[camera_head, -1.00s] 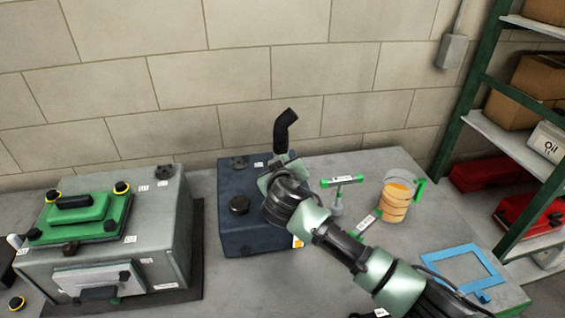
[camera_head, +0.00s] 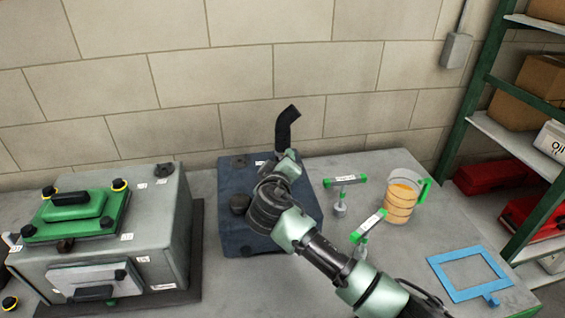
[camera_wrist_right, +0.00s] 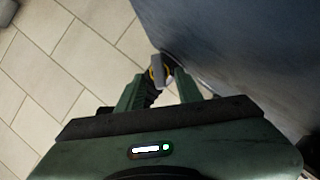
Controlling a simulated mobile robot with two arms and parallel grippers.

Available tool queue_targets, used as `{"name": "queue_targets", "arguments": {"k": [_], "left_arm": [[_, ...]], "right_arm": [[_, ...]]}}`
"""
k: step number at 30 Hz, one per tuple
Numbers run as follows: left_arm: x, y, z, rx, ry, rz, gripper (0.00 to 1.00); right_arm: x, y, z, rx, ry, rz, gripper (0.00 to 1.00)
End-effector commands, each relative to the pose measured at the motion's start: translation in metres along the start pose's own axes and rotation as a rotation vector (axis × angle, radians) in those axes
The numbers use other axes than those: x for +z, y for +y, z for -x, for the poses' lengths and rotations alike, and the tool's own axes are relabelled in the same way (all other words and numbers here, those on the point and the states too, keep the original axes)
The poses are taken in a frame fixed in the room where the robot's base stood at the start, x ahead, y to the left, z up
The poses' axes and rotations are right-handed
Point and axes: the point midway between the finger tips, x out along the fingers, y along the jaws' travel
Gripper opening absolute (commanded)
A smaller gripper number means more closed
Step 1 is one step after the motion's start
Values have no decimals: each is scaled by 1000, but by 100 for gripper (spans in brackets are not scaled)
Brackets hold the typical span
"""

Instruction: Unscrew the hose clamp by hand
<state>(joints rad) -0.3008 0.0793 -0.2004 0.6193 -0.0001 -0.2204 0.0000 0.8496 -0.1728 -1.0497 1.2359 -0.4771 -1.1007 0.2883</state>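A black bent hose (camera_head: 286,128) rises from the back of the dark blue box (camera_head: 236,222), against the wall. In the right wrist view a grey tab with a yellow ring, seemingly the hose clamp (camera_wrist_right: 158,71), sits at the black hose (camera_wrist_right: 151,92). My right gripper (camera_wrist_right: 160,74) has its two green fingers apart, one on each side of the tab, with gaps visible. In the head view my right arm covers the hose's lower part, the clamp and the fingertips. My left gripper is not in view.
A grey machine with a green cover (camera_head: 75,217) stands left. Green-handled tools (camera_head: 345,182), a jug of orange liquid (camera_head: 402,196) and a blue frame (camera_head: 469,272) lie on the bench to the right. A green shelf (camera_head: 480,85) stands far right.

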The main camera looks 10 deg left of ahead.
Motion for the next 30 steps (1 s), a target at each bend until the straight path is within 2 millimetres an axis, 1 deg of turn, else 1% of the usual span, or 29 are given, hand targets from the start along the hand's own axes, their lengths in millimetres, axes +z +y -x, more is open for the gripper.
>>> {"name": "queue_targets", "arguments": {"k": [6,9,13,18,22,25,30], "left_arm": [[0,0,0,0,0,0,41],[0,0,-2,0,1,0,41],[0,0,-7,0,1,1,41],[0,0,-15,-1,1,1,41],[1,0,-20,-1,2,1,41],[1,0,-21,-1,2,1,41],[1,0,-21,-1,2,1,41]], "right_arm": [[0,0,0,0,1,-1,35],[0,-1,5,-1,2,-1,35],[1,-2,20,-2,3,-3,35],[2,-3,48,-2,2,-3,35],[1,-2,66,-1,2,-2,35],[1,-2,74,-1,1,-2,35],[0,0,78,-1,0,0,35]]}}
